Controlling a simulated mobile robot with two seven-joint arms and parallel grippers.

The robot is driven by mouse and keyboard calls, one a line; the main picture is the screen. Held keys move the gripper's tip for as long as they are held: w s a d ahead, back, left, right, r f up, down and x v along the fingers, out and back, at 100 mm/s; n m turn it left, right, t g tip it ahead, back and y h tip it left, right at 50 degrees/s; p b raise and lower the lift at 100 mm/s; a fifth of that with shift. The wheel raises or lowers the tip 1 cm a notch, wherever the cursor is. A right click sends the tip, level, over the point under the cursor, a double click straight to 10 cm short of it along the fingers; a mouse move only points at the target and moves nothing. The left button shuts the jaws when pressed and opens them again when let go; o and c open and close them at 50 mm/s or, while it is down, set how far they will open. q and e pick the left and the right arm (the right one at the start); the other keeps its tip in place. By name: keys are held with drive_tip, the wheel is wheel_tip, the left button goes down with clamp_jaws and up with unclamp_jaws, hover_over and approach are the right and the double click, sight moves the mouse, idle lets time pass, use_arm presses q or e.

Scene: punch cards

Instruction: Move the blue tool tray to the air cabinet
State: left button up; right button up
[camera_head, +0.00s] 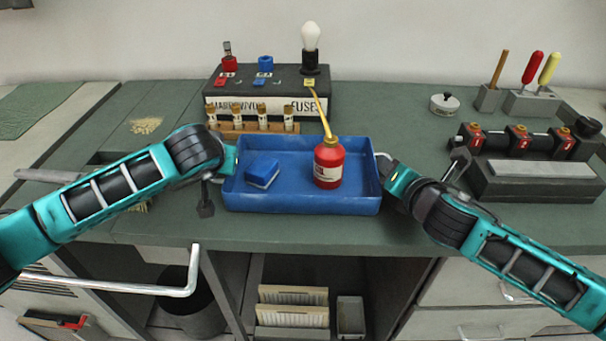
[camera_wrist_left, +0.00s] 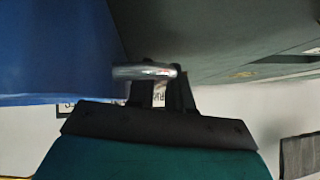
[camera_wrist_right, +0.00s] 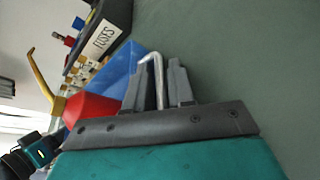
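The blue tool tray (camera_head: 300,203) sits level on the green workbench, holding a red oil can (camera_head: 328,165) with a yellow spout and a small blue block (camera_head: 262,173). My left gripper (camera_head: 229,160) is at the tray's left end, mostly hidden by its own wrist. In the left wrist view, a metal handle (camera_wrist_left: 145,71) crosses in front of its fingers (camera_wrist_left: 160,88); their hold is unclear. My right gripper (camera_head: 385,170) is at the right end. In the right wrist view, its fingers (camera_wrist_right: 157,88) stand apart, with the thin metal handle (camera_wrist_right: 157,75) between them.
A fuse box (camera_head: 268,90) with a bulb and a wooden rack of fuses (camera_head: 252,125) stand close behind the tray. A red-and-black valve row (camera_head: 520,140) and a sharpening stone (camera_head: 535,170) lie right. Open shelves and a bent metal handle (camera_head: 120,287) are below the bench edge.

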use_arm(q)
drive_tip(key=shift+c, duration=0.4)
use_arm(e)
drive_tip(key=shift+c, duration=0.5)
use_arm(q)
clamp_jaws()
use_arm(e)
clamp_jaws()
use_arm(q)
drive_tip(key=shift+r, duration=0.25)
use_arm(e)
drive_tip(key=shift+r, duration=0.2)
